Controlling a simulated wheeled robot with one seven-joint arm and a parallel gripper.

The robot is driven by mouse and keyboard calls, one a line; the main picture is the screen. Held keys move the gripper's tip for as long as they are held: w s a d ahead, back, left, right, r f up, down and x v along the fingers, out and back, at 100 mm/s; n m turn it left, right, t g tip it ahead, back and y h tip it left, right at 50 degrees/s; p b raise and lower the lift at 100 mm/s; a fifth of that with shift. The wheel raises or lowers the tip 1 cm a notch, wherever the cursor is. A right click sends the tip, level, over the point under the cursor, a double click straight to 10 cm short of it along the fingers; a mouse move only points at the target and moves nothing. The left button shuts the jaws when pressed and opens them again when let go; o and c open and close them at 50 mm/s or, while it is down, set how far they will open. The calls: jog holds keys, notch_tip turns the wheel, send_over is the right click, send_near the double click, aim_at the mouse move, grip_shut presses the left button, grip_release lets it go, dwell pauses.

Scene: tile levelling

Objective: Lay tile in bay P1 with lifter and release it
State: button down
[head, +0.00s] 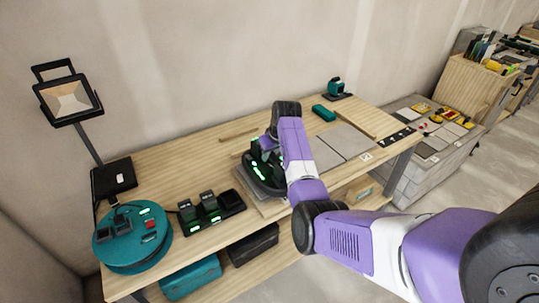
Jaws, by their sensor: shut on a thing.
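My gripper (266,147) is over the middle of the wooden bench, shut on a dark lifter (264,180) with bright green lights. My purple and white arm hides part of the lifter and the fingertips. A grey tile edge (243,184) shows at the lifter's left side, low over the bench; I cannot tell whether it touches what is below or is held by the lifter. Two grey tiles (349,140) lie side by side to the right of my arm. A small white marker (366,156) is at their front edge. I cannot tell which bay is P1.
A charger with two batteries (211,208) and a teal cable reel (132,240) stand at the left, near a work lamp (68,101). A teal case (323,113) and wooden strips (238,134) lie at the back.

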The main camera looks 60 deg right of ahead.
jog(key=shift+d+f, duration=0.1)
jog(key=shift+f, duration=0.05)
dwell(0.7)
jog(key=c, duration=1.2)
grip_release()
jog(key=shift+o, duration=0.2)
jog(key=shift+s+f, duration=0.1)
jog(key=shift+f, duration=0.25)
jog(key=shift+b+v, duration=0.5)
jog(key=shift+v, duration=3.6)
